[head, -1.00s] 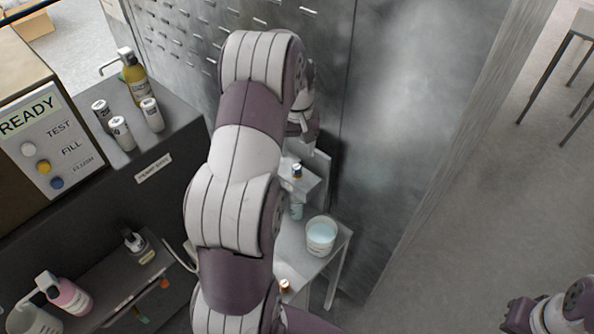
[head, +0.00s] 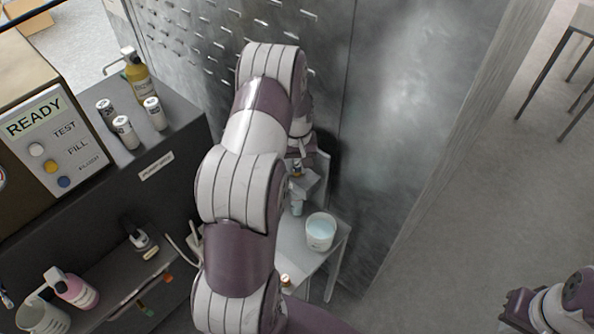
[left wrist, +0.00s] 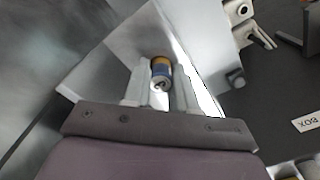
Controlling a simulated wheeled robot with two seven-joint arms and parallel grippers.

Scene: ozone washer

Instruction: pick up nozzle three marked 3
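A small piece with an orange band, a blue band and a metal tip (left wrist: 161,72) stands on a pale stand and shows between my left gripper's fingers (left wrist: 161,80) in the left wrist view. The fingers are close on both sides of it; I cannot tell whether they touch it. Another orange-topped piece (head: 286,281) is lower down by the arm. My right gripper (head: 516,308) is at the lower right, its fingers unclear.
A white tub of pale blue liquid (head: 321,232) stands on the light stand (head: 305,262). White labelled cylinders (head: 125,132) and a yellow bottle (head: 136,72) stand on the dark cabinet. A pink bottle (head: 75,290) is lower left. A metal wall stands behind.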

